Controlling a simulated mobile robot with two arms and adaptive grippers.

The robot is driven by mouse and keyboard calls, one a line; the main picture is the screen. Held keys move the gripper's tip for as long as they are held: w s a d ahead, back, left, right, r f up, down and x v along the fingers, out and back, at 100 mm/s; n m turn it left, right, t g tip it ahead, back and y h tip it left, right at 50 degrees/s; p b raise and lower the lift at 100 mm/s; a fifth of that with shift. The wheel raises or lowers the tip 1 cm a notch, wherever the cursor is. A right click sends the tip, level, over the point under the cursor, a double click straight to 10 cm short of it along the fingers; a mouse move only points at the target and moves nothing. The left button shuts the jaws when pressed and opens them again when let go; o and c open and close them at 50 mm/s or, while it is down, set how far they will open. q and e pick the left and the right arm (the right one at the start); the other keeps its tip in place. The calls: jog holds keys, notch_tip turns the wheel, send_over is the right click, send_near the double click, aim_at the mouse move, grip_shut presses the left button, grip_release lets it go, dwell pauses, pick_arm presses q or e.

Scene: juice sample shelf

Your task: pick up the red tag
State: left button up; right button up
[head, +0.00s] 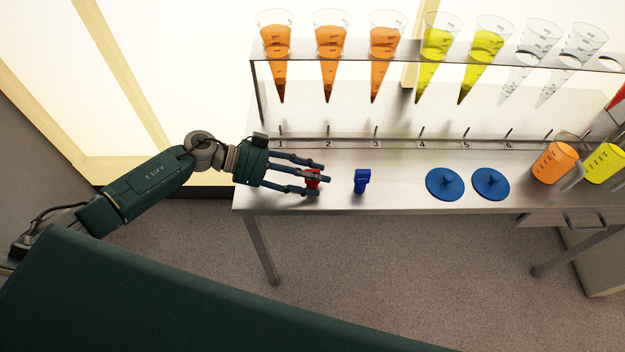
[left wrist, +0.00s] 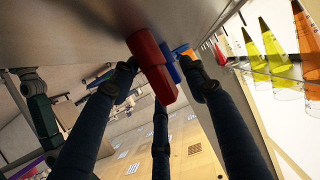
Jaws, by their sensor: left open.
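The red tag (head: 313,179) stands on the steel table near its left end. In the head view it is partly hidden by the fingers of my left gripper (head: 312,180). The gripper is open, with its fingers around the tag. In the left wrist view the red tag (left wrist: 153,66) shows between the fingertips of the left gripper (left wrist: 160,85). I cannot tell whether any finger touches it. My right gripper is not in view.
A blue tag (head: 362,180) stands just right of the red one. Two blue discs with knobs (head: 445,184) lie further right, then jugs of orange (head: 553,163) and yellow liquid. A rack (head: 300,60) of cones with orange, yellow and clear contents runs behind. The table's front edge is close.

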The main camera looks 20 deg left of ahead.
pick_arm(q)
jog(key=c, duration=1.1)
jog(key=shift+r, duration=0.2)
